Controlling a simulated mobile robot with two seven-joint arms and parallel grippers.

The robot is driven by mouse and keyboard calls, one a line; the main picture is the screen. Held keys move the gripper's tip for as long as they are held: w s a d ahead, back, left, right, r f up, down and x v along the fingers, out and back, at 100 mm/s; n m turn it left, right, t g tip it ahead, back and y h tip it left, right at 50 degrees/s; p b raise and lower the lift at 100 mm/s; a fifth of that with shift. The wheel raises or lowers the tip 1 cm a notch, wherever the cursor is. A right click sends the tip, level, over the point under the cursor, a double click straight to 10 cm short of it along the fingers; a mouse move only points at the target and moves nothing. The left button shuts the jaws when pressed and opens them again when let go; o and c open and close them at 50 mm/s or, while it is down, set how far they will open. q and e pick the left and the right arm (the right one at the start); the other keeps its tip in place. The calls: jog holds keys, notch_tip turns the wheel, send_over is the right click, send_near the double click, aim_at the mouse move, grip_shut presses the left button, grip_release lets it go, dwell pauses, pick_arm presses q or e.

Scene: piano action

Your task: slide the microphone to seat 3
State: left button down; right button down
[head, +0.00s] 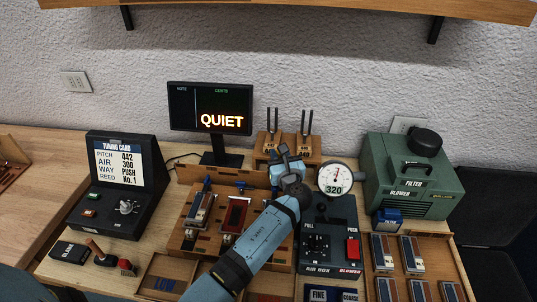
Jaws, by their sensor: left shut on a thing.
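My left gripper (287,163) is at the right end of the wooden rail (222,175) behind the reed board (183,244). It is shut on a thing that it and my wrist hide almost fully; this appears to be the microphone. I cannot read the seat numbers or tell which seat it is at. The reed board holds a metal reed block (200,211) and a dark red-faced block (235,214). My right gripper is not in view.
A screen (210,110) reading QUIET stands behind the rail. A round gauge (335,178) reading 320 and the black air box (328,240) are close on the right. A green blower (430,195) stands farther right. A tuning card console (118,190) is at left.

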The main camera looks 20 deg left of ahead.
pick_arm(q)
jog(key=shift+d, duration=0.2)
jog(key=c, duration=0.9)
grip_release()
jog(key=shift+w+d, duration=0.1)
jog(key=shift+c, duration=0.2)
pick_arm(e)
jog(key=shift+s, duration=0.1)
